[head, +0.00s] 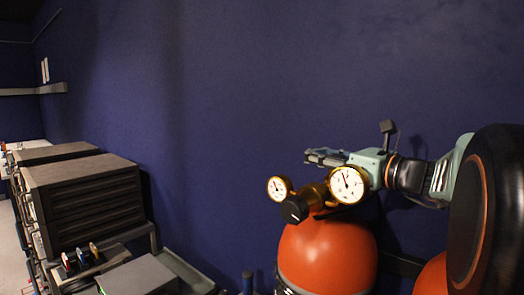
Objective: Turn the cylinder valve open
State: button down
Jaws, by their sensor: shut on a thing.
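An orange gas cylinder (325,258) stands upright at the lower right of the head view, against the dark blue wall. On its top sits a brass regulator (318,194) with a black knob (295,209), a smaller left gauge (278,188) and a larger right gauge (348,184). My gripper (325,157) reaches in from the right, behind and above the gauges, its grey fingers pointing left. It is shut on the cylinder valve, though the gauges and regulator hide the valve and the contact.
Part of a second orange cylinder (431,277) shows at the lower right, partly behind my arm. A dark ribbed machine (85,200) and grey equipment stand at the left. A wall shelf (35,90) is at the far left. Open space lies before the wall in the middle.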

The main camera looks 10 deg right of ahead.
jog(key=shift+s+a+f+n+g+y+p, duration=0.1)
jog(key=shift+s+a+n+g+y+p, duration=0.3)
jog(key=shift+n+g+y+p, duration=0.8)
jog(key=shift+s+a+r+n+g+y+p, duration=0.1)
jog(key=shift+s+a+n+g+y+p, duration=0.25)
jog(key=shift+n+g+y+p, duration=0.8)
jog(key=shift+s+a+f+n+g+y+p, duration=0.1)
jog(key=shift+s+a+n+g+y+p, duration=0.3)
jog(key=shift+n+g+y, duration=1.25)
jog(key=shift+s+d+g+p, duration=0.1)
jog(key=shift+d+g+p, duration=0.05)
jog(key=shift+g+p, duration=0.2)
jog(key=c, duration=2.2)
grip_release()
jog(key=o, duration=0.5)
jog(key=shift+d, duration=0.3)
jog(key=shift+o, duration=0.9)
jog(key=shift+a, duration=0.25)
